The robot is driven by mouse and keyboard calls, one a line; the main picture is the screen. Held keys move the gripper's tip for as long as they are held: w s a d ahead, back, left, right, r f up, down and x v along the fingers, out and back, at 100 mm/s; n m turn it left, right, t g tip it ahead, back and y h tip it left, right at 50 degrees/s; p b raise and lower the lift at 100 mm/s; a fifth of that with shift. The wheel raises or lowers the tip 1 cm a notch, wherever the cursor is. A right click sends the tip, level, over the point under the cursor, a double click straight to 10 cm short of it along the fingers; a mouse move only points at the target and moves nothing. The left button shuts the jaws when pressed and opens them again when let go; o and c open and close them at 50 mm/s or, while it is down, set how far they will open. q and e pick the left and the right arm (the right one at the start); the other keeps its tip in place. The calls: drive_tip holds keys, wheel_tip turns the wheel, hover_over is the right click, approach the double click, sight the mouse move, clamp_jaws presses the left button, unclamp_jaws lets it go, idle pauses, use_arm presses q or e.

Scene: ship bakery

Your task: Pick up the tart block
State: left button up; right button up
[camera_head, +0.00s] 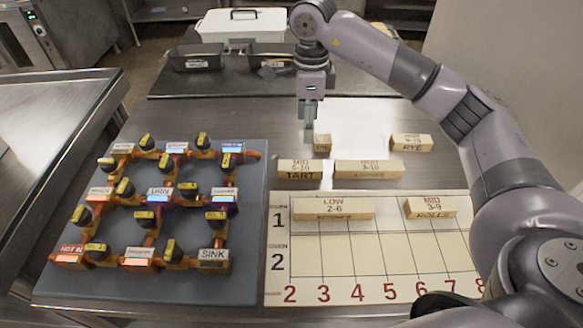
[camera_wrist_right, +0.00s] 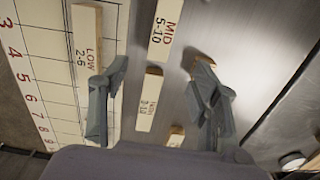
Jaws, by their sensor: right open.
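The tart block (camera_head: 300,170) is a pale wooden block marked "MID 5-10" on top and "TART" on its front. It lies on the metal counter just behind the numbered board. In the right wrist view, the tart block (camera_wrist_right: 163,30) is near the top, beyond the fingertips. My right gripper (camera_head: 310,128) points down above the counter, behind the tart block and near a small block. Its two fingers (camera_wrist_right: 160,75) are spread and hold nothing. My left gripper is not in view.
A longer block (camera_head: 369,169) lies right of the tart block, with the small block (camera_head: 322,143) behind. The rye block (camera_head: 412,143) is farther right. Two blocks rest on the numbered board (camera_head: 350,265). A valve panel (camera_head: 190,285) fills the left. Dark pans stand behind.

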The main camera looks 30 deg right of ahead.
wheel_tip(320, 180, down, 4)
drive_tip(key=p, duration=0.2)
hover_over(305, 165)
drive_tip(key=f, duration=0.5)
drive_tip(key=shift+s+f, duration=0.2)
drive_tip(key=shift+f, duration=0.45)
drive_tip(key=f+p, duration=0.2)
drive_tip(key=f, duration=0.1)
drive_tip(key=shift+w+a+f, duration=0.1)
drive_tip(key=shift+w+f, duration=0.1)
drive_tip(key=shift+f, duration=0.65)
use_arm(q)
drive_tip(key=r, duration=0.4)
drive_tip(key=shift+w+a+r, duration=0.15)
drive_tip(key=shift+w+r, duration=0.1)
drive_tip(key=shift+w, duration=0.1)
use_arm(e)
drive_tip(key=shift+c, duration=0.6)
drive_tip(key=c, duration=1.2)
drive_tip(key=shift+o, duration=0.2)
drive_tip(key=shift+r, duration=0.1)
